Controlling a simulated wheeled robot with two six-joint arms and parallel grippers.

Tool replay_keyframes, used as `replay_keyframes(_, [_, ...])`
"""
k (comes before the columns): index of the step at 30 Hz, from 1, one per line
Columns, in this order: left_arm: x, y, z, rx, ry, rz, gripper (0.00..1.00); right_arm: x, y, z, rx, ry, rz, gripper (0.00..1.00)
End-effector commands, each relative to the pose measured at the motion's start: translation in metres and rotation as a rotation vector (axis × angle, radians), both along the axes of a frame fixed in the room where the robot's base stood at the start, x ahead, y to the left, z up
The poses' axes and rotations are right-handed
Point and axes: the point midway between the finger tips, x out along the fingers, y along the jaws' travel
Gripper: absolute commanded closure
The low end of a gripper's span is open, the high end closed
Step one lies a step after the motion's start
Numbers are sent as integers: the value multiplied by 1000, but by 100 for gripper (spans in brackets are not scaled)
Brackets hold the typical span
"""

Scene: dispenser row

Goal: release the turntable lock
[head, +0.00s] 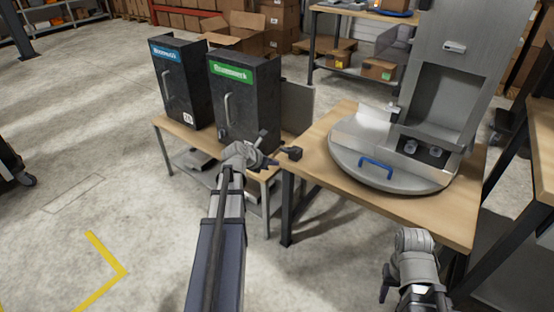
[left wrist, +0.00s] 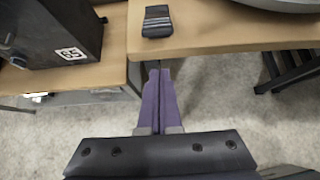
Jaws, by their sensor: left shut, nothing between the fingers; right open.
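The round grey turntable (head: 345,170) lies on the right wooden table, with a blue handle (head: 376,163) at its front and a tall grey dispenser (head: 450,60) standing on it. A small black block (head: 291,153) sits at that table's left edge; in the left wrist view it shows light stripes across it (left wrist: 157,21). I cannot tell for sure that it is the lock. My left gripper (head: 272,161) is shut and empty, just left of the block and apart from it. Its fingers (left wrist: 159,73) point toward the table edge below the block. My right gripper (head: 414,298) is open in front of the table.
Two dark dispensers, one with a blue label (head: 180,85) and one with a green label (head: 240,100), stand on a lower table (head: 170,126) at the left. A gap separates the two tables. A shelf (head: 360,75) stands behind.

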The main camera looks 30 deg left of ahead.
Motion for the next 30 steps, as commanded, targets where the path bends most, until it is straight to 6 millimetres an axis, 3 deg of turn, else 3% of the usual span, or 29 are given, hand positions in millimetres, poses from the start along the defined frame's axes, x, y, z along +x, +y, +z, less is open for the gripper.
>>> replay_keyframes(3, [-16, 0, 21, -2, 0, 1, 100, 0, 0, 21, 1, 0, 0, 50])
replay_keyframes(10, [-36, 2, 39, -1, 1, 1, 100, 0, 0, 39, 1, 0, 0, 50])
replay_keyframes(30, [-43, 3, 43, -1, 1, -1, 100, 0, 0, 43, 1, 0, 0, 50])
